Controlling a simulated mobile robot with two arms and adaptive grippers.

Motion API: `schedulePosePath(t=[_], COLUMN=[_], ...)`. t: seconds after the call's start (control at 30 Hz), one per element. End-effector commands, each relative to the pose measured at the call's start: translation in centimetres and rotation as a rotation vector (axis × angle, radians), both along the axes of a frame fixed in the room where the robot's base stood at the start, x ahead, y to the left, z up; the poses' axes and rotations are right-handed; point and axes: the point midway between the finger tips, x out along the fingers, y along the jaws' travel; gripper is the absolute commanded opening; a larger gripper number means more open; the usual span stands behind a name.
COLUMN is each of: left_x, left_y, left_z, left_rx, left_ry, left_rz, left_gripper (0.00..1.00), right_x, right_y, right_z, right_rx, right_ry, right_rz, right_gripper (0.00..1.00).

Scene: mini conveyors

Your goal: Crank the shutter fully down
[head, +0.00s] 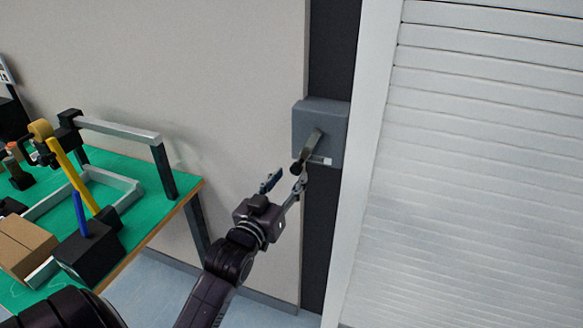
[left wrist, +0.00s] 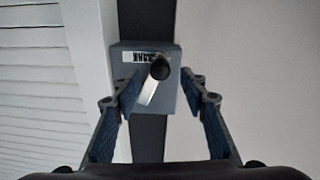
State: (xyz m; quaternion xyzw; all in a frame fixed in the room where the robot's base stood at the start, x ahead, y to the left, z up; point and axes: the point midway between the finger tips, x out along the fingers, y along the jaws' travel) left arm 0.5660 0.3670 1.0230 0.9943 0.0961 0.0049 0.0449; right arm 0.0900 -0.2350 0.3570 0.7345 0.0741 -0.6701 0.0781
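The white slatted shutter (head: 480,170) fills the right side of the head view, and its lower end is out of frame. A grey crank box (head: 335,130) is mounted on a dark post left of it. A crank handle (head: 309,146) with a black knob (head: 296,168) points down-left from the box. My left gripper (head: 287,179) is open just in front of the knob. In the left wrist view the knob (left wrist: 160,70) appears between the spread fingers, with no clear contact. My right gripper is not in view.
A green-topped workbench (head: 150,185) stands at the left, with a metal frame (head: 120,130), a cardboard box (head: 22,245) and a dark block (head: 88,255) with tools on it. A plain wall (head: 230,80) and free floor lie between the bench and the dark post (head: 320,220).

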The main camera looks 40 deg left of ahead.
Motion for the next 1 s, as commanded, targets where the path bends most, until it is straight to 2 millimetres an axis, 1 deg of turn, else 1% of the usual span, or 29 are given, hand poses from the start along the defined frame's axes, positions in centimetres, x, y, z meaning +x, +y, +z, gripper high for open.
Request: schedulePosePath(t=[0.03,0.1,0.3,0.5,0.73,1.0], left_x=[0.9,2.0,4.5,5.4,5.4,5.4], left_y=[0.2,0.4,0.8,1.0,1.0,1.0], left_z=[0.3,0.2,0.1,0.0,-0.1,-0.1], left_rx=[0.001,0.0,0.001,0.002,0.001,0.001], left_ry=[-0.002,-0.001,0.001,0.001,0.001,0.001], left_rz=[0.0,0.0,0.0,0.0,0.0,0.0], left_gripper=[0.4,0.4,0.4,0.4,0.4,0.1], right_x=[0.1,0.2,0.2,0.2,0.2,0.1], right_y=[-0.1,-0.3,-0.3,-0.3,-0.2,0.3], right_z=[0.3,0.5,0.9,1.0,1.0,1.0], right_rx=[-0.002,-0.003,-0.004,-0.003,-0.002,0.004], right_ry=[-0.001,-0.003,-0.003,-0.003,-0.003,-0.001], right_rz=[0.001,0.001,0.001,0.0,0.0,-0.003], right_gripper=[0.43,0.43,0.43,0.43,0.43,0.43])
